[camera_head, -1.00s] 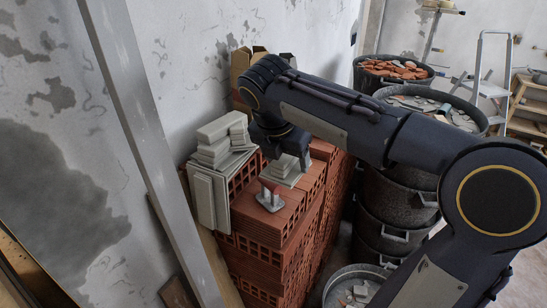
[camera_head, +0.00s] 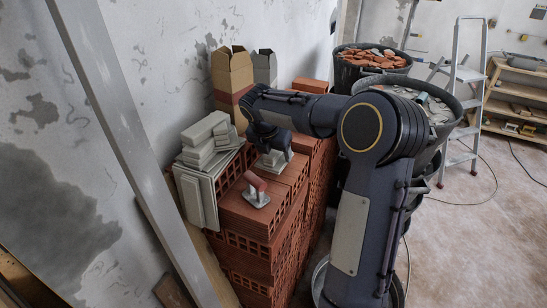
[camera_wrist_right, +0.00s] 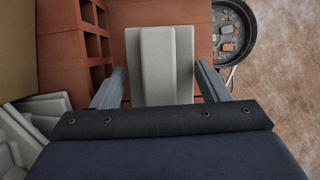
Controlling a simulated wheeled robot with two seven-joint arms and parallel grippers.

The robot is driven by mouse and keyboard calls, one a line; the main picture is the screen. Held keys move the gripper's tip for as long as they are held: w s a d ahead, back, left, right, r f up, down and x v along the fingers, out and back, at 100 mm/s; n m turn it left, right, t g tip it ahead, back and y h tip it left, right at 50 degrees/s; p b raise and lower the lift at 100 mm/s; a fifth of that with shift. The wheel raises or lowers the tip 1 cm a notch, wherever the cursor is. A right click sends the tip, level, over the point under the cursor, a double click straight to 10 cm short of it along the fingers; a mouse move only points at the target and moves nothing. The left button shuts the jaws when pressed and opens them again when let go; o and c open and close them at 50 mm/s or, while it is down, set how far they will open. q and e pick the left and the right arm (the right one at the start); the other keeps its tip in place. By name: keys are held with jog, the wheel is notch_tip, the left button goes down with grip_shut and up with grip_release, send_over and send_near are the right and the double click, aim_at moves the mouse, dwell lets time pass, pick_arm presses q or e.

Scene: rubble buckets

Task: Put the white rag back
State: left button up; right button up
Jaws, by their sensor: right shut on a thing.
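A pale grey-white stepped piece (camera_head: 272,163) sits on top of the red hollow bricks. The piece appears to rest on the brick top; a gap below cannot be made out. My left gripper is in no view.
A trowel with a red handle (camera_head: 257,190) lies just in front on the brick stack (camera_head: 265,225). Pale stacked blocks (camera_head: 208,140) and leaning panels stand left. Cardboard boxes (camera_head: 232,75) stand behind. Rubble buckets (camera_head: 452,105) and a ladder (camera_head: 465,75) are right. Open floor lies at right.

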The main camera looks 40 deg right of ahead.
notch_tip(320, 180, down, 2)
jog(key=shift+d+f+p, duration=0.1)
jog(key=shift+f+p, duration=0.15)
jog(key=shift+p, duration=0.25)
jog(key=shift+f, duration=0.35)
jog(key=o, duration=1)
jog(key=shift+o, duration=0.2)
jog(key=shift+r, duration=0.15)
jog(key=b+v, duration=0.2)
jog(key=v, duration=1)
